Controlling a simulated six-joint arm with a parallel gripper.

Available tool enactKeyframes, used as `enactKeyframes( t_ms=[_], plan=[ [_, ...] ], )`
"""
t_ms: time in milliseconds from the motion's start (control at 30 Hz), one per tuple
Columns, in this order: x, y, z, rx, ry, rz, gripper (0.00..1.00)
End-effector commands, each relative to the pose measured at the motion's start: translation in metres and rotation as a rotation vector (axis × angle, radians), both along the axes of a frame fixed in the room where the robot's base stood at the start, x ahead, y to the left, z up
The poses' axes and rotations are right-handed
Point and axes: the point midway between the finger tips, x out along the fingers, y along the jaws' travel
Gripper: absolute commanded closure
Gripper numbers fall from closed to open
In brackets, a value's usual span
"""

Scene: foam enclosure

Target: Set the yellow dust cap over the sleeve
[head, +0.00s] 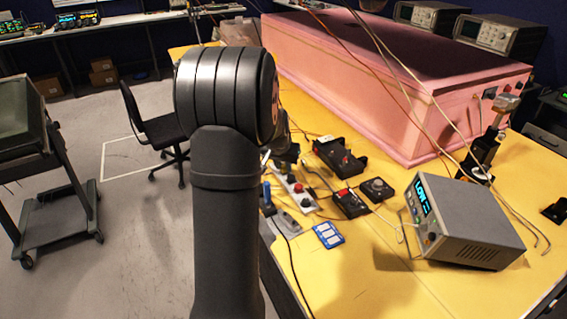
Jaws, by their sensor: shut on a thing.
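My own grey arm stands large in the left-centre of the head view and covers much of the work spot. Just right of its upper joint, a dark part of my gripper (287,157) shows low over the table's near-left side. Its fingertips are too small and covered to make out. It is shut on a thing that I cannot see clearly. I cannot pick out the yellow dust cap against the yellow tabletop. I cannot tell the sleeve apart among the small parts near the gripper.
The yellow table (390,285) holds a large pink foam box (385,95) at the back. A grey meter (465,222) stands at the right. A white strip (297,192) with coloured knobs, black boxes (340,155) and a blue card (328,235) lie near the gripper. Loose cables cross the table.

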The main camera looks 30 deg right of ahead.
Motion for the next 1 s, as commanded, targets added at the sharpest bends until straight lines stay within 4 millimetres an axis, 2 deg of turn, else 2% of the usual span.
enactKeyframes(
  t_ms=[167, 200, 300, 667, 867, 1000],
  plan=[
    [0.000, 0.000, -0.004, 0.000, 0.000, 0.000, 0.98],
    [0.000, 0.000, -0.003, 0.000, 0.000, 0.000, 0.70],
    [0.000, 0.000, -0.003, 0.000, 0.000, 0.000, 0.52],
    [-0.001, 0.001, 0.001, -0.001, -0.001, 0.000, 0.52],
    [-0.008, 0.008, 0.027, -0.002, -0.004, 0.000, 0.52],
    [-0.017, 0.017, 0.056, -0.003, -0.004, 0.000, 0.52]
  ],
)
